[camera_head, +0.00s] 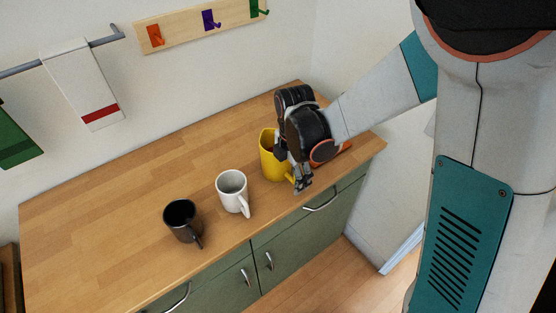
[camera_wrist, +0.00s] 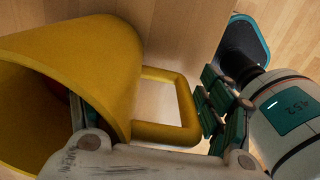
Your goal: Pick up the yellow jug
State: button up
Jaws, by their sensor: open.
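The yellow jug (camera_head: 270,160) stands on the wooden counter, partly hidden by my gripper (camera_head: 291,170). In the wrist view the jug (camera_wrist: 100,50) fills the left side, its mouth toward the lower left and its square handle (camera_wrist: 186,100) toward the right. My gripper (camera_wrist: 148,108) is open. One finger appears to be inside the jug's mouth, and the other is outside the handle, so the jug wall and handle lie between them. I cannot tell whether either finger touches the jug.
A white mug (camera_head: 231,188) stands left of the jug, and a black mug (camera_head: 181,215) is further left. The counter (camera_head: 120,190) is clear behind them. A hook board (camera_head: 185,28) and a towel (camera_head: 80,80) hang on the wall.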

jog(key=c, duration=1.7)
jog(key=shift+r, duration=0.1)
notch_tip(320, 180, up, 20)
jog(key=p, duration=1.3)
jog(key=shift+p, duration=0.3)
